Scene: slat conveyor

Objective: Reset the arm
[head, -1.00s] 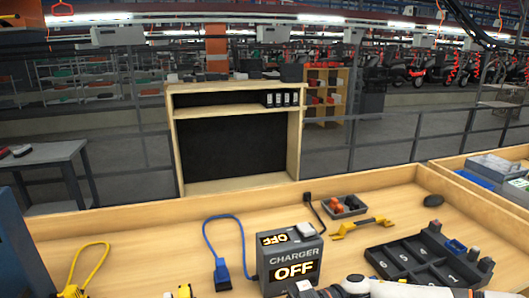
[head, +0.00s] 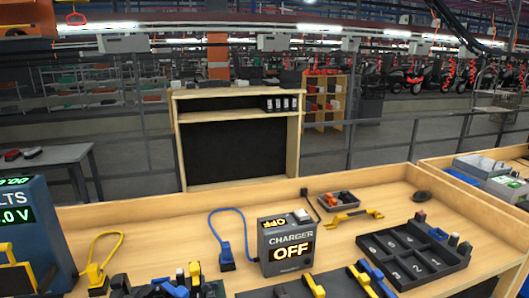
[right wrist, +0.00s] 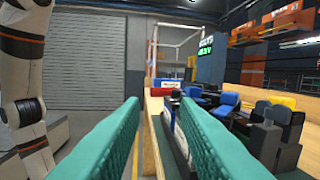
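My right gripper (right wrist: 158,108) shows in the right wrist view as two teal ribbed fingers, apart, with nothing between them. It points along the side of a wooden workbench with battery-like blocks beyond. A white and dark arm link, likely mine, stands at the left of that view. Neither arm nor gripper shows in the head view now. My left gripper is not seen.
The wooden bench (head: 165,203) holds a charger reading OFF (head: 287,244), blue and yellow cables, a numbered black tray (head: 414,250), a yellow tool (head: 352,217) and a small parts bin (head: 339,202). A voltage display (head: 22,225) stands at left.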

